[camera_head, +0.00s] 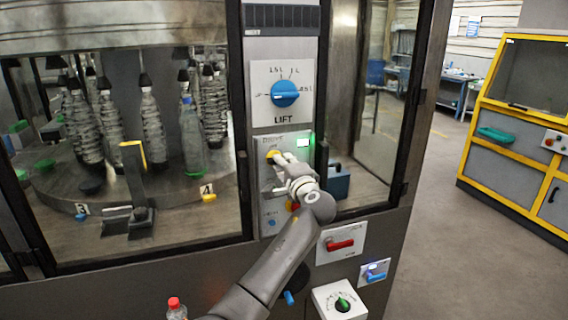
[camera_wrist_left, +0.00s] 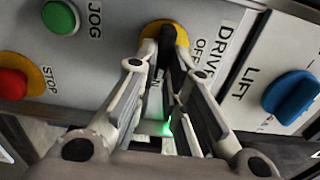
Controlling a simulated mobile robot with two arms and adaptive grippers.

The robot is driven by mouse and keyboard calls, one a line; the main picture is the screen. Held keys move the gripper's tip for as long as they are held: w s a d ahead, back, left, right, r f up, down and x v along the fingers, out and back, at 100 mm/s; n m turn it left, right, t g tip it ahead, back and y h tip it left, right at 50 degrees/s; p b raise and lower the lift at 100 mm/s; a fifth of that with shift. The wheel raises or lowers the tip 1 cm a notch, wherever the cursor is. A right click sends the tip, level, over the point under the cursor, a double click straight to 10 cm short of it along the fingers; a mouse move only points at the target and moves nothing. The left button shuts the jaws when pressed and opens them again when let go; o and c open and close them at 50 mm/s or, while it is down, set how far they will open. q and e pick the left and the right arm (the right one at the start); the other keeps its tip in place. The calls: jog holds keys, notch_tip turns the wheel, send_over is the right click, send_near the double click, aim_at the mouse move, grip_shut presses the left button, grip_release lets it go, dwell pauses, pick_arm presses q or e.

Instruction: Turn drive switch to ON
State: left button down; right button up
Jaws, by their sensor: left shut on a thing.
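The drive switch (camera_wrist_left: 167,31) is a black knob on a round yellow plate, with the words DRIVE and OFF beside it in the left wrist view. Part of another label, probably ON, shows behind a finger. In the head view the yellow of the switch (camera_head: 271,154) shows at the tips of my left gripper (camera_head: 278,159). In the left wrist view my left gripper (camera_wrist_left: 168,54) has its two fingertips on either side of the black knob, shut on it. The fingers hide much of the knob, so its exact setting is hard to read. My right gripper is not in view.
A blue LIFT knob (camera_head: 285,93) sits above the drive panel. A green JOG button (camera_wrist_left: 60,17) and a red STOP button (camera_wrist_left: 12,83) are close by. A green light (camera_head: 303,142) glows on the panel. Bottles (camera_head: 153,130) stand behind glass at left.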

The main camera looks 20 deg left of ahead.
pick_arm(q)
jog(key=shift+f, duration=0.1)
jog(key=c, duration=1.5)
grip_release()
jog(key=v, duration=1.2)
